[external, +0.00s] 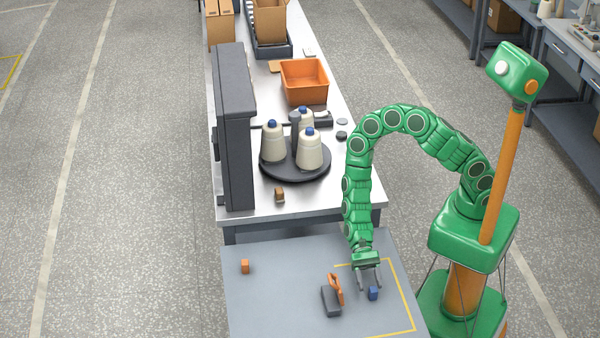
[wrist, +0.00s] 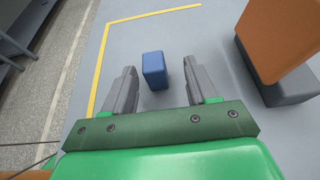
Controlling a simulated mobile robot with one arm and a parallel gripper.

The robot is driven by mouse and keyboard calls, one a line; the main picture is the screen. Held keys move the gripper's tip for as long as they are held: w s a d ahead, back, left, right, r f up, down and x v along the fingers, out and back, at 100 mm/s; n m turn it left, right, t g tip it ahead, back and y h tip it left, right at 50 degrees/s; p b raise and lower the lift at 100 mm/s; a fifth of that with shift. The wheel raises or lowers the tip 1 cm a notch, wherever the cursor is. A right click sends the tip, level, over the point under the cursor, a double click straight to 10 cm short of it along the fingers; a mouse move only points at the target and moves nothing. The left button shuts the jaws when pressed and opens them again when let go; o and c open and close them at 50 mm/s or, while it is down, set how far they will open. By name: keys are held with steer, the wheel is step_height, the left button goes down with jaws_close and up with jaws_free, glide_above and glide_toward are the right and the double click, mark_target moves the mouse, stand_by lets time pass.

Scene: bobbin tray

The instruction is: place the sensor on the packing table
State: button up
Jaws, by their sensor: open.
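A small blue block (external: 373,293), the likeliest sensor though I cannot be sure, stands on the grey front table (external: 280,300) inside a yellow-taped corner. In the wrist view the blue block (wrist: 154,70) shows between and slightly past my fingertips. My gripper (external: 369,283) is open, pointing down at the block, with a finger to each side; contact is not visible. I cannot tell which table is the packing table; the grey one bears the yellow line (external: 405,295).
A dark grey device with an orange upright part (external: 336,288) stands just left of my gripper. A small orange block (external: 245,266) lies farther left. Behind, a steel bench (external: 340,195) holds a round black tray (external: 270,170) of cream bobbins and an orange bin (external: 304,82).

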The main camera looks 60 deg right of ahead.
mark_target(374, 295)
steer(key=shift+s+d+x, duration=0.15)
steer(key=shift+x, duration=0.8)
steer(key=shift+s+d+x, duration=0.1)
steer(key=shift+d+x, duration=0.05)
steer(key=shift+x, duration=1.7)
steer(key=shift+c, duration=0.4)
jaws_close()
steer(key=shift+w+r, duration=0.1)
step_height(374, 295, up, 10)
